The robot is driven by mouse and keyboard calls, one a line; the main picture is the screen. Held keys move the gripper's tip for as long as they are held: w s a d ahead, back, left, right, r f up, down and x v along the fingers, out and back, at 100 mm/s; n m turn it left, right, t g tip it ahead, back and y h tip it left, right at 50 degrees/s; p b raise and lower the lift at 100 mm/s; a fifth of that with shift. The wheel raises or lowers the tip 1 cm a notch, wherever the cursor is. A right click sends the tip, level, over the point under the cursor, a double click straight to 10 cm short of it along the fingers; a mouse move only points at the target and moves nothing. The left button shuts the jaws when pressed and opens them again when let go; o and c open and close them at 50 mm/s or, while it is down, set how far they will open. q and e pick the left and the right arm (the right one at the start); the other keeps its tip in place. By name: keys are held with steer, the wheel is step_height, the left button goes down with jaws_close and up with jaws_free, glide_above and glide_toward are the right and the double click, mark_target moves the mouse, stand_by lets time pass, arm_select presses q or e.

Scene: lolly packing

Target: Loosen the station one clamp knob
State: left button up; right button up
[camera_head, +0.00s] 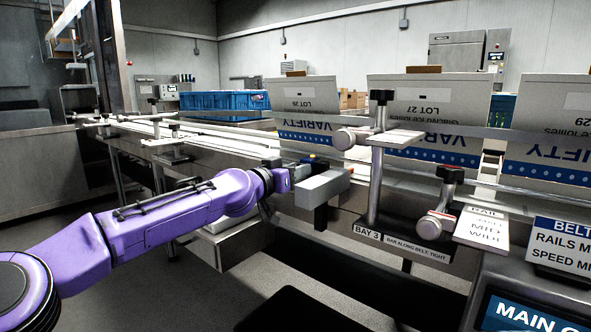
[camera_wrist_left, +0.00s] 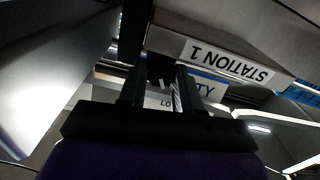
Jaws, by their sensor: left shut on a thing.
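My left gripper (camera_head: 298,172) reaches in from the left to the near side of the belt line, beside a grey block (camera_head: 322,188). In the left wrist view, its two dark fingers (camera_wrist_left: 158,88) stand a little apart, with a small dark thing between the tips. It is shut on this thing, which appears to be the clamp knob; its shape is mostly hidden by the fingers and shadow. A grey housing with a "STATION 1" label (camera_wrist_left: 226,61) lies just beyond the fingers, up and to the right. My right gripper is not in view.
A post with a black knob (camera_head: 382,97) and round metal clamp (camera_head: 343,138) stands right of the gripper. Another black-topped clamp (camera_head: 450,173) is further right. Printed cartons (camera_head: 418,95) line the belt. A blue crate (camera_head: 225,103) stands behind.

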arm_select(q)
steer(key=shift+n, duration=0.6)
steer(key=o, duration=1)
steer(key=shift+o, duration=0.2)
steer(key=shift+a, duration=0.1)
steer(key=v, duration=1)
steer(key=shift+s, duration=0.2)
steer(key=shift+a, duration=0.1)
